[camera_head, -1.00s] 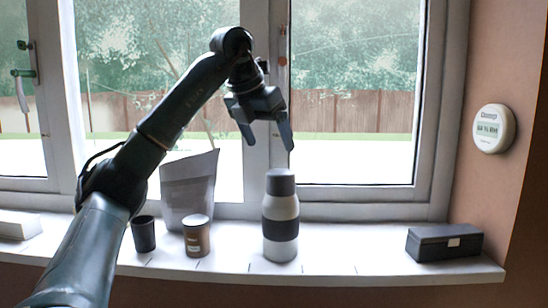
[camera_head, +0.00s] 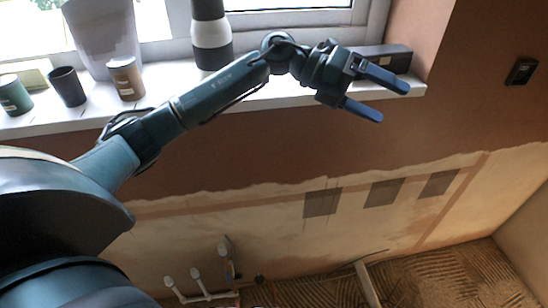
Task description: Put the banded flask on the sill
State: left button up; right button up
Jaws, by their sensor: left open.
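The banded flask (camera_head: 210,33), pale with a dark band and a dark top, stands upright on the white sill (camera_head: 168,80) in front of the window frame. Its top is cut off by the picture edge, and my left forearm passes just in front of its foot. My left gripper (camera_head: 392,103) is open and empty, with its two blue fingers pointing right. It is well to the right of the flask and apart from it, in front of the sill's right end. My right gripper is not in view.
A green cup (camera_head: 14,95), a dark cup (camera_head: 68,86), a brown cup (camera_head: 127,78) and a grey bag-like holder (camera_head: 103,35) stand on the sill's left part. A dark box (camera_head: 385,56) lies at its right end. White pipe ends (camera_head: 197,274) stick up below.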

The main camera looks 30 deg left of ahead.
pick_arm(q)
jog(key=s+a+f+n+t+y, duration=0.1)
jog(key=s+f+n+t+y, duration=0.1)
jog(key=f+n+t, duration=0.85)
jog(key=s+f+n+t+y, duration=0.3)
jog(key=f+n, duration=0.5)
jog(key=n, duration=0.7)
jog(key=s+a+f+n+g+y, duration=0.3)
jog(key=s+f+n, duration=0.2)
jog(key=s+f, duration=0.4)
jog(key=s+a+f+n+g+y, duration=0.3)
jog(key=s+f+n, duration=0.3)
jog(key=s+f, duration=0.3)
notch_tip(320, 180, down, 2)
jog(key=shift+f+y, duration=0.25)
jog(key=shift+y, duration=0.35)
